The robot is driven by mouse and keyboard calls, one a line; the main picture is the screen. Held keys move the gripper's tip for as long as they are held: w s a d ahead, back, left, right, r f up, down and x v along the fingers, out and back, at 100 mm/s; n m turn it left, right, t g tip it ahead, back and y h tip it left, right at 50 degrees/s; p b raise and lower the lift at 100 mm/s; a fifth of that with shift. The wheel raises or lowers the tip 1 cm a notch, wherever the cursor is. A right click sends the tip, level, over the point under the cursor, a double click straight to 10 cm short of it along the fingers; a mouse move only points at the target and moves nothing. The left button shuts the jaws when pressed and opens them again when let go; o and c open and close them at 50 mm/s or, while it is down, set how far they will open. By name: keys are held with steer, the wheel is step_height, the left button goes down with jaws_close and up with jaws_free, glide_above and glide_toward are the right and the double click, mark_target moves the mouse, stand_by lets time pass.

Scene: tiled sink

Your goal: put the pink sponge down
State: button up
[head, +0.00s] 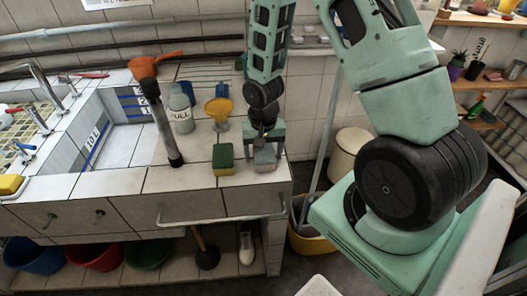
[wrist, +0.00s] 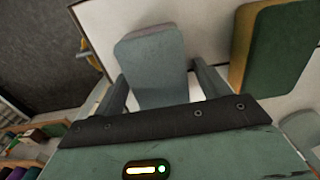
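The pink sponge (head: 265,158) looks greyish pink in the head view, at the counter's right front corner. In the wrist view the sponge (wrist: 152,60) looks grey-green and stands out beyond my fingertips. My gripper (head: 265,140) points down over it, one finger along each side.
A green and yellow sponge (head: 223,159) stands just left of my gripper. The counter ends right of my gripper, with a yellow bucket (head: 308,238) below on the floor.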

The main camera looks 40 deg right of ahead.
step_height(320, 180, up, 12)
steer(key=s+a+r+n, duration=0.2)
steer(key=a+r+n, duration=0.1)
steer(key=a, duration=0.3)
steer(key=s+a+r+n, duration=0.2)
steer(key=a+n, duration=0.1)
steer(key=a, duration=0.4)
steer(key=s+a+r+n, duration=0.4)
steer(key=s+a+n, duration=0.4)
steer(key=s, duration=0.6)
steer(key=shift+s+a+r+n+y, duration=0.2)
steer(key=shift+a+n+y, duration=0.1)
steer(key=shift+a, duration=0.7)
steer(key=shift+w, duration=0.1)
